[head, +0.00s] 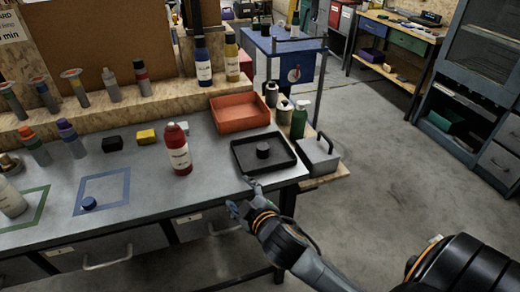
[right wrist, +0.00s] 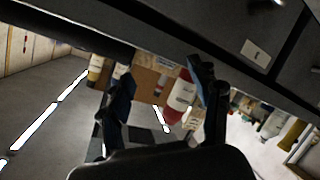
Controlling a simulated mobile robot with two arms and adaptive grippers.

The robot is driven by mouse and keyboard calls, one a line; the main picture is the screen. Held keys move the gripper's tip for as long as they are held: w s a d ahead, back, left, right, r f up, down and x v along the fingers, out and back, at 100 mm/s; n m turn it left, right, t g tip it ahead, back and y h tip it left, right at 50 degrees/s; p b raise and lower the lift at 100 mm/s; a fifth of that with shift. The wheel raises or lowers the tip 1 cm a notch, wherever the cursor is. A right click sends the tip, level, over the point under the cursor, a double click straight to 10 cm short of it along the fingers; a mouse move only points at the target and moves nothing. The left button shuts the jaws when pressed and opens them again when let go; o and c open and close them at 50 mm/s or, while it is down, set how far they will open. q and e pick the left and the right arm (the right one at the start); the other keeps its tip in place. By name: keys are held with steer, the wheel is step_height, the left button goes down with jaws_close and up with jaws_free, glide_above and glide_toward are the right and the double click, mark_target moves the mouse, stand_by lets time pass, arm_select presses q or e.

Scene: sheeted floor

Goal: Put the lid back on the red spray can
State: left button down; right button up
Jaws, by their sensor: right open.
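The red spray can (head: 178,150) stands upright on the grey workbench (head: 215,185) in the head view, with a white label and a narrow top. A red object with a white label, likely the same can, shows between my fingers in the right wrist view (right wrist: 181,95). A small round black lid-like piece (head: 263,150) lies in the black tray (head: 240,155). My right gripper (head: 241,195) is open and empty at the bench's front edge, apart from can and tray. My left gripper is out of view.
An orange-red tray (head: 240,112) stands behind the black tray. A grey metal box (head: 318,156) and a green spray bottle (head: 299,120) are to its right. Black and yellow blocks (head: 146,137) lie left of the can. The bench front between can and tray is clear.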

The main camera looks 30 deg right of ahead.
steer(key=w+a+r+n+y, duration=0.4)
steer(key=a+r+n+y, duration=0.2)
steer(key=r+n+y, duration=0.55)
steer(key=w+a+r+n+y, duration=0.4)
steer(key=a+r+n+y, duration=0.3)
steer(key=n, duration=0.8)
steer(key=w+d+f+n+g+h, duration=0.2)
steer(key=d+f+n+g+h, duration=0.2)
steer(key=d+n+g+h, duration=0.35)
steer(key=s+d+g+h, duration=0.1)
steer(key=d+h, duration=0.2)
steer(key=d, duration=0.8)
steer(key=s+d+n+g+h, duration=0.1)
steer(key=d+h, duration=0.3)
steer(key=d, duration=0.8)
steer(key=shift+s+d+g, duration=0.15)
steer(key=shift+s+g, duration=0.2)
steer(key=shift+g, duration=0.1)
steer(key=shift+f, duration=0.1)
